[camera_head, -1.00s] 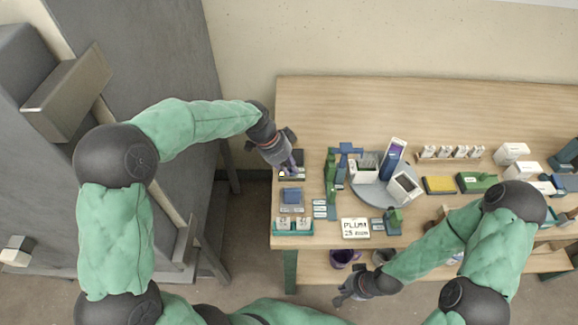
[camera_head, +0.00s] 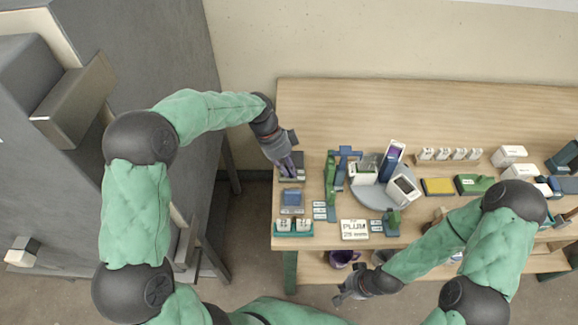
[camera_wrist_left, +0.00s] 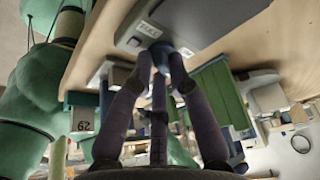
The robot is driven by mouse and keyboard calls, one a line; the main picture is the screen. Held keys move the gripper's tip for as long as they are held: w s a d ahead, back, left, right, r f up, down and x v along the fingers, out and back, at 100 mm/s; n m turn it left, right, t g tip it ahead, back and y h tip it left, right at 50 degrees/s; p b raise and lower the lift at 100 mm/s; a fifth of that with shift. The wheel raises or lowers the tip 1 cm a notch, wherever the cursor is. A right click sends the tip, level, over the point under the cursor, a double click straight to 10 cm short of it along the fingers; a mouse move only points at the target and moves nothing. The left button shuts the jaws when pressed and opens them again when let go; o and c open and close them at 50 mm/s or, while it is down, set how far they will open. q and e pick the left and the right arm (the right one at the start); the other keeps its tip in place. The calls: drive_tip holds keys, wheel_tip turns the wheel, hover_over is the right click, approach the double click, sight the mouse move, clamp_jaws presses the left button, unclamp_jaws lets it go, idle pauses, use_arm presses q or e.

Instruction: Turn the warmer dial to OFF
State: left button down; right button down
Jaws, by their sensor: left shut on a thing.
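The warmer is a flat dark grey box (camera_head: 298,158) at the left end of the table. In the left wrist view, the warmer (camera_wrist_left: 180,14) carries small white labels on either side of a round bluish dial (camera_wrist_left: 166,46); the labels are too small to read surely. My left gripper (camera_head: 291,170) is down at the warmer's front; in the left wrist view its purple fingers (camera_wrist_left: 160,60) are shut on the dial and partly cover it. Any mark on the dial is hidden. My right gripper (camera_head: 342,297) hangs in front of the table, away from the warmer; its finger opening is unclear.
A blue block (camera_head: 292,197) and a green tray with white cups (camera_head: 293,229) stand just in front of the warmer. A green stand (camera_head: 330,178) and a grey turntable (camera_head: 372,196) are to the right. The table's back strip is clear.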

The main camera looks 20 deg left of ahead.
use_arm(q)
drive_tip(key=shift+m, duration=0.5)
drive_tip(key=c, duration=1.4)
unclamp_jaws()
drive_tip(key=shift+c, duration=0.2)
drive_tip(key=shift+w, duration=0.1)
drive_tip(key=v, duration=1.2)
drive_tip(key=shift+w+f, duration=0.1)
